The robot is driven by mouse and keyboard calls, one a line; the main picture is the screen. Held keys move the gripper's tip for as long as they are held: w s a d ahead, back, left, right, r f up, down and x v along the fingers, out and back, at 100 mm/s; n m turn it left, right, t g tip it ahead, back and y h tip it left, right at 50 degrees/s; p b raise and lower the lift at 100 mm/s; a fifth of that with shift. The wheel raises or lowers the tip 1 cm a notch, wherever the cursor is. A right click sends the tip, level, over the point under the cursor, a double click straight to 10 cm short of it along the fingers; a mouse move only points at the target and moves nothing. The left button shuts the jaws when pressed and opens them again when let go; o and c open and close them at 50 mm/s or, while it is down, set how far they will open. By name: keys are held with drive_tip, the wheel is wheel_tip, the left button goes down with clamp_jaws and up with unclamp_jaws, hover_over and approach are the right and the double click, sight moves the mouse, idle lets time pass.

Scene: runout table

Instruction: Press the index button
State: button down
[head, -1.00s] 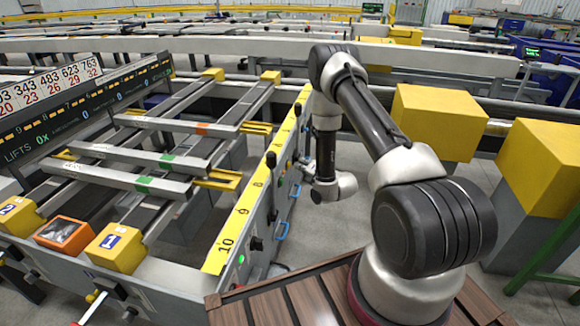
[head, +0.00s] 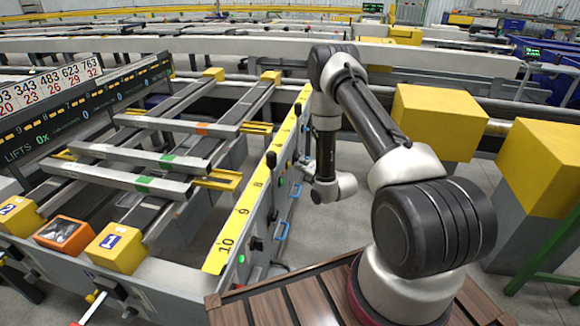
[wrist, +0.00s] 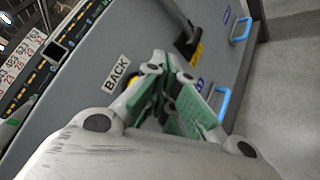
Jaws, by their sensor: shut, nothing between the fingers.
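My gripper (wrist: 172,108) is shut and empty, with its green-padded fingers together in front of the grey side panel (wrist: 140,45). A white "BACK" label (wrist: 116,74) is on the panel just left of the fingers. A yellow round part (wrist: 132,86) shows beside the label, partly hidden by the fingers. I cannot read an index label on any button. In the head view my gripper (head: 306,170) is small, beside the outer side of the runout table (head: 240,215). I cannot tell whether the fingertips touch the panel.
A black lever (wrist: 186,40) stands out from the panel beyond my fingers. Blue handles (wrist: 222,103) stick out on the right. In the head view a black knob (head: 256,243) and a green button (head: 242,259) are at the near end. Yellow blocks (head: 440,120) stand right of my arm.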

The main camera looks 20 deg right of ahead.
drive_tip(key=shift+a, duration=0.1)
idle(0.3)
drive_tip(key=shift+w+a, duration=0.2)
drive_tip(key=shift+a, duration=0.1)
drive_tip(key=shift+w+a, duration=0.3)
drive_tip(key=shift+a, duration=0.1)
idle(0.8)
drive_tip(key=shift+d, duration=0.15)
drive_tip(key=shift+s+d, duration=0.5)
drive_tip(key=shift+d, duration=0.2)
drive_tip(key=shift+s+d, duration=0.7)
drive_tip(key=shift+d, duration=0.3)
drive_tip(key=shift+s+d, duration=0.7)
drive_tip(key=shift+d, duration=0.3)
